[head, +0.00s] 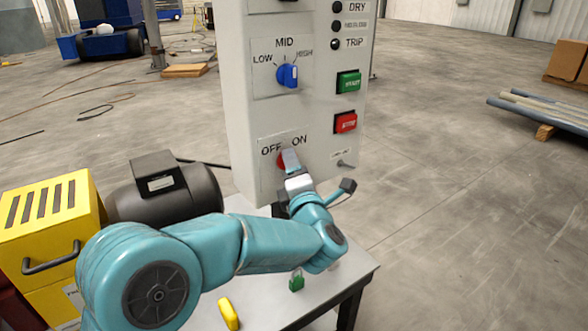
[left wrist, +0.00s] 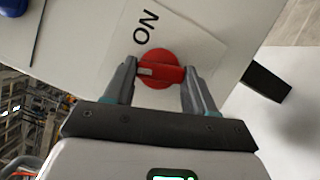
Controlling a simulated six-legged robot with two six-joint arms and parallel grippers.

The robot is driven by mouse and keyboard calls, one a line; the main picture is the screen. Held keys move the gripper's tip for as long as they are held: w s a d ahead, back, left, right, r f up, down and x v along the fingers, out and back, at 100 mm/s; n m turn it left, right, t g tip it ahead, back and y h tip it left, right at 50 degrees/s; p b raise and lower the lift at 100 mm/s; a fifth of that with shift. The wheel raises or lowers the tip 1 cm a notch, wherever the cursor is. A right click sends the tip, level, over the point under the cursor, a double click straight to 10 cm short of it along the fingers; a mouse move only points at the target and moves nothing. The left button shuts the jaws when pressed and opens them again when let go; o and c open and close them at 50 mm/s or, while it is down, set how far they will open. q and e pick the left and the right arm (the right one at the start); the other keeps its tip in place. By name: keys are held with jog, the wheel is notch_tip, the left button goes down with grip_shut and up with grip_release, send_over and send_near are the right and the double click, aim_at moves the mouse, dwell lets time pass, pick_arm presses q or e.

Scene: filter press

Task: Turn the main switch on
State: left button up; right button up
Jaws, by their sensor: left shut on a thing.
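The main switch is a round red knob (head: 281,160) low on the grey control panel (head: 240,100), below the words OFF and ON. My left gripper (head: 290,163) reaches it from below and hides most of it in the head view. In the left wrist view, the red knob (left wrist: 158,60) has a raised bar with a white mark at its left end. The mark points left, not at the word ON above. My left gripper (left wrist: 160,71) is shut on this bar, one finger at each end. My right gripper is not in view.
Above are a blue MID selector (head: 288,75), a green START button (head: 348,82) and a red STOP button (head: 345,122). A small lever (head: 346,164) sits right of the switch. A dark motor (head: 165,188) and yellow box (head: 50,235) stand left. A green padlock (head: 296,281) lies below.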

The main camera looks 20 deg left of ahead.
pick_arm(q)
jog(key=shift+w+r+m+g+h+p, duration=0.15)
jog(key=shift+m+g+p, duration=0.6)
jog(key=shift+m+p, duration=1.5)
jog(key=shift+s+r+m+g+h+p, duration=0.15)
jog(key=shift+m+g+p, duration=0.9)
jog(key=shift+p, duration=2.05)
jog(key=shift+w+r+m+g+h+p, duration=0.15)
jog(key=shift+m+g+p, duration=0.35)
jog(key=shift+m+p, duration=1.85)
jog(key=shift+n+p, duration=0.25)
jog(key=shift+p, duration=0.1)
jog(key=o, duration=1)
jog(key=shift+o, duration=0.2)
